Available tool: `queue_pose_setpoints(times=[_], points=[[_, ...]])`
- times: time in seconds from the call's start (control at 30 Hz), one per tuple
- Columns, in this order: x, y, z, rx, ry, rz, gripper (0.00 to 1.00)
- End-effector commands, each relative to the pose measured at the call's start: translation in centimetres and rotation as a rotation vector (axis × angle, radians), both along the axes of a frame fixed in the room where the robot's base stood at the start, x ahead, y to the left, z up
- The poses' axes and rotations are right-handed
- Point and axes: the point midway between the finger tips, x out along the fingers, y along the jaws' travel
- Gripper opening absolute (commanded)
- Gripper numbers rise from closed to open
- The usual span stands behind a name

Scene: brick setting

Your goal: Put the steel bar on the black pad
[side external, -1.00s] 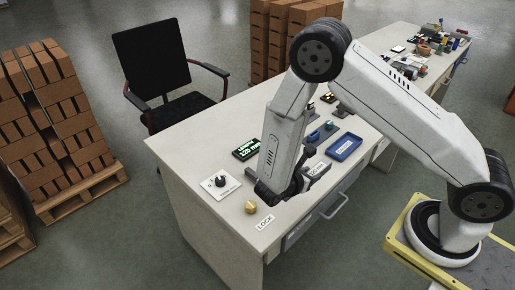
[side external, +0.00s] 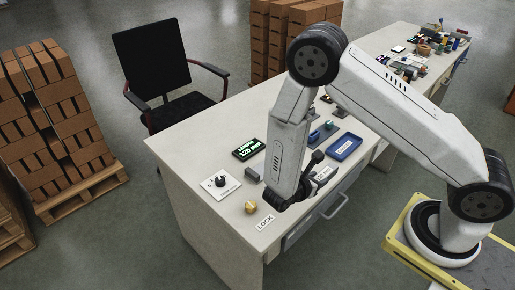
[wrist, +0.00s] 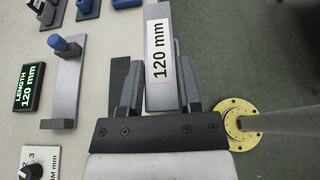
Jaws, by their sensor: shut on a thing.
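The steel bar (wrist: 158,92) is a long grey bar with a white "120 mm" label, pointing away from my gripper in the wrist view. My gripper (wrist: 160,82) is shut on its near end, with one finger along each side. A dark flat strip (wrist: 119,75), which looks like the black pad, shows just left of the left finger, partly hidden by the gripper. I cannot tell the bar's height above the table.
A display (side external: 249,149) reads "LENGTH 120 mm". A dial plate (side external: 220,184), a brass knob (side external: 250,207) and a LOCK label (side external: 265,222) stand near the table's front corner. A blue tray (side external: 346,146) lies right of my arm. A grey fixture with a blue knob (wrist: 66,46) lies left of the bar.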

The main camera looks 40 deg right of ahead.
Motion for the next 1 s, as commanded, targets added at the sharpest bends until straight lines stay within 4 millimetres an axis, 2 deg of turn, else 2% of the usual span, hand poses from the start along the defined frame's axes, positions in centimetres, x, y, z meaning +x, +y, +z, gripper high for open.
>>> queue_pose_setpoints(times=[0.4, 0.8, 1.0], points=[[5.7, -0.8, -2.7, -0.002, -0.001, -0.001, 0.0], [9.0, -1.3, -6.8, -0.003, -0.001, 0.0, 0.0], [9.8, -1.3, -7.6, -0.003, 0.0, 0.0, 0.0]])
